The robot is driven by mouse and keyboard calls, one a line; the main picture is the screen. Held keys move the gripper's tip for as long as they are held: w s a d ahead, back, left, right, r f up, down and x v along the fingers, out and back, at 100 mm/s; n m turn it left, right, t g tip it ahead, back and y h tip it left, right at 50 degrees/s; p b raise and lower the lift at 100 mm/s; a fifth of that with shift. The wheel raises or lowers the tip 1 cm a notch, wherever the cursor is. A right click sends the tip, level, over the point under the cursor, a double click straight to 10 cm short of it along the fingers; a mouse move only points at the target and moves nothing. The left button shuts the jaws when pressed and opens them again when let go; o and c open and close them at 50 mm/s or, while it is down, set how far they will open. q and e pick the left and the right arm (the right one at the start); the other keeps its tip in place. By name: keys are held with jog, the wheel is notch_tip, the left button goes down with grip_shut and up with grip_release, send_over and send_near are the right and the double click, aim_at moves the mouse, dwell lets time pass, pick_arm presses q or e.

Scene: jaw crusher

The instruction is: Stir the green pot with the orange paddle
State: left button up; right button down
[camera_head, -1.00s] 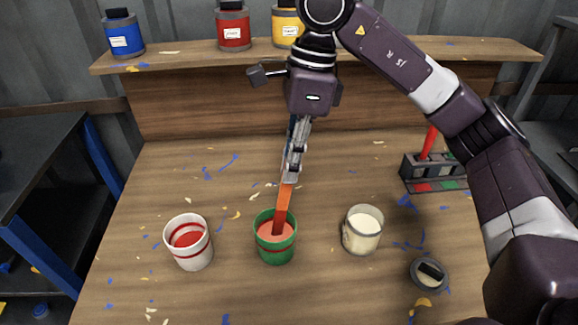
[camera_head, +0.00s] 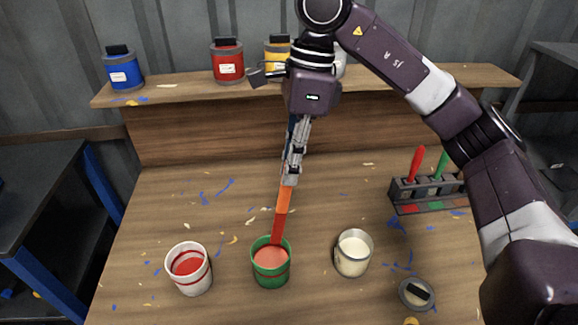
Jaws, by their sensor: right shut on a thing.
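The green pot (camera_head: 271,276) stands upright on the bench and holds an orange-pink liquid. The orange paddle (camera_head: 284,204) points down from my right gripper (camera_head: 291,178), which is shut on its upper end. The paddle's lower part is a darker red-orange, and its tip is at the pot's far rim, over or just inside the opening; I cannot tell whether it touches the liquid. My left gripper does not show.
A white pot with red liquid (camera_head: 189,268) stands left, a glass jar of cream liquid (camera_head: 353,253) right, and a round lid (camera_head: 417,293) near the front right. A rack (camera_head: 430,194) holds red and green paddles. Paint cans line the shelf (camera_head: 180,93).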

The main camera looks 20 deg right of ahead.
dwell(0.4)
jog(key=shift+r+p, duration=0.7)
jog(key=shift+r, duration=0.05)
notch_tip(320, 180, up, 4)
jog(key=p, duration=0.3)
jog(key=shift+f, duration=0.3)
